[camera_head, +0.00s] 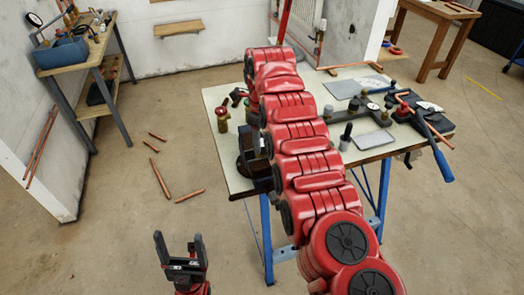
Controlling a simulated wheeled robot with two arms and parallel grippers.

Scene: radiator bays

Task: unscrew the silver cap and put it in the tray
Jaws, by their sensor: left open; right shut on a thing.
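My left gripper (182,248) is open and empty, low in the picture, over bare floor and away from the workbench (218,98). My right arm reaches from the lower right up across the bench and bends down at its far end. Its links hide my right gripper and whatever is at it. I cannot make out the silver cap. A shallow grey tray (374,143) lies on the bench to the right of my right arm. A second flat grey piece (343,90) lies further back; I cannot tell whether it is a tray.
A brass fitting with a red handle (222,115) stands at the bench's left. A blue-handled tool (438,158) overhangs the right edge. Loose copper pipes (161,178) lie on the floor. A shelf with a blue toolbox (62,52) stands at the left wall.

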